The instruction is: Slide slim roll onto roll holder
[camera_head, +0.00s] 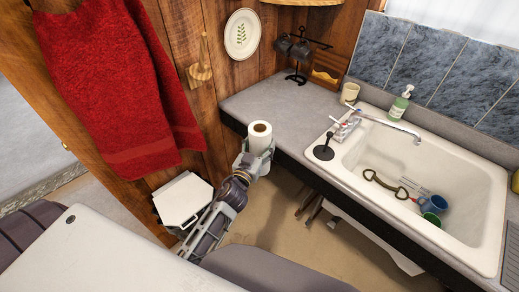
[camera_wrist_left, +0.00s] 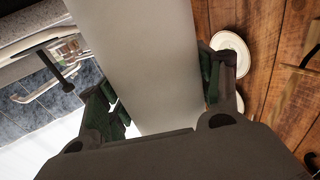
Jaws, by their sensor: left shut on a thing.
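The slim roll (camera_head: 259,138) is white with a brown core opening at its top, and it stands roughly upright in my left gripper (camera_head: 256,159). In the left wrist view the roll (camera_wrist_left: 140,55) fills the middle, between the two dark green finger pads of my left gripper (camera_wrist_left: 163,97), which is shut on it. A light wooden holder with an upright peg (camera_head: 201,70), apparently the roll holder, is fixed to the plank wall, up and left of the roll and apart from it. My right gripper is not in view.
The grey counter (camera_head: 262,104) edge is just behind the roll. A dark mug rack (camera_head: 297,62) stands on it. A red towel (camera_head: 118,85) hangs left of the holder, and a plate (camera_head: 242,34) hangs to its right. A white bin (camera_head: 183,203) stands below. The sink (camera_head: 450,165) is at right.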

